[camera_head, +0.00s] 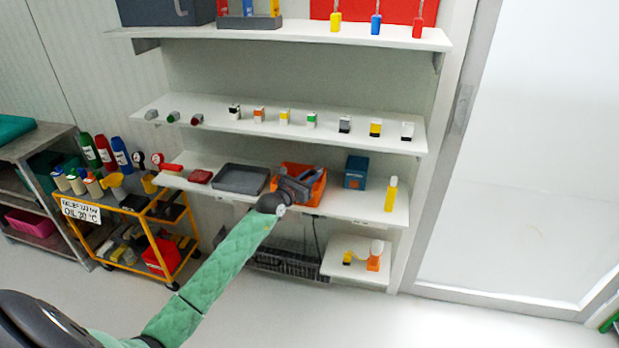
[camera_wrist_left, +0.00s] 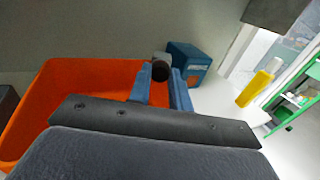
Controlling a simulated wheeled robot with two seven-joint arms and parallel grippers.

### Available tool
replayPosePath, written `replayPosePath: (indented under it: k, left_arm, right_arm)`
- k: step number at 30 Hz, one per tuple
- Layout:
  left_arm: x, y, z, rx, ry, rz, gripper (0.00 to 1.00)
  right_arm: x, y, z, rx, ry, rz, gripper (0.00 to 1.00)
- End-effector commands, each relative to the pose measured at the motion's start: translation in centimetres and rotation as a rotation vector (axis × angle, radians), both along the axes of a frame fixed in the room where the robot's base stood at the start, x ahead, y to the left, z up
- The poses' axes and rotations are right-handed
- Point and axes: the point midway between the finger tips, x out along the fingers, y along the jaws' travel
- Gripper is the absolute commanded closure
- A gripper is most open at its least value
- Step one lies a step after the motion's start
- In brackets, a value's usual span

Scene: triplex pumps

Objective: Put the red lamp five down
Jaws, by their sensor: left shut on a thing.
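My left gripper (camera_head: 308,182) reaches over the orange bin (camera_head: 318,192) on the lower shelf. In the left wrist view its blue fingers (camera_wrist_left: 161,88) are shut on a small dark round thing (camera_wrist_left: 161,68), probably the red lamp five. Only its dark end shows; no red and no label can be seen. The held thing is above or near the right side of the bin, which also shows in the left wrist view (camera_wrist_left: 75,85). I cannot tell whether it touches the bin. My right gripper is not in view.
A blue box (camera_head: 356,172) stands right of the bin, and a yellow bottle (camera_head: 391,194) farther right. A dark grey tray (camera_head: 241,179) is left of the bin. Small lamp-like cylinders (camera_head: 173,117) and several small blocks sit on the shelf above. Free shelf shows between box and bottle.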

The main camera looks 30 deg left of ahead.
Motion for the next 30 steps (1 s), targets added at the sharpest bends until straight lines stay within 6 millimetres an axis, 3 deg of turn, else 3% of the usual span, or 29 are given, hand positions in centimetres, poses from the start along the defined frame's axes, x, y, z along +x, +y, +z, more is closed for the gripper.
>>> replayPosePath:
  k: [4,5,8,17,22,30]
  left_arm:
    - [0.0,0.0,-0.1,-0.001,0.000,0.000,1.00]
    - [0.0,0.0,-0.1,-0.001,0.000,0.000,0.74]
    - [0.0,0.0,-0.1,-0.001,0.000,0.000,0.58]
    - [0.0,0.0,0.1,0.000,0.000,0.000,0.58]
    - [0.0,0.0,1.6,0.000,0.000,-0.001,0.58]
    - [-4.2,0.6,0.8,-0.002,0.001,-0.001,0.58]
  right_arm:
    - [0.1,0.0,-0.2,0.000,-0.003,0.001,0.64]
    - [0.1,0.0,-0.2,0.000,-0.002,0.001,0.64]
    - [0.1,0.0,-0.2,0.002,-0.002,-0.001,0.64]
    - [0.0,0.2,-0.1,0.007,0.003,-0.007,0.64]
    - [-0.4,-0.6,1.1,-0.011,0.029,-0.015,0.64]
    - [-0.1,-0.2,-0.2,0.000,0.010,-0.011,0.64]
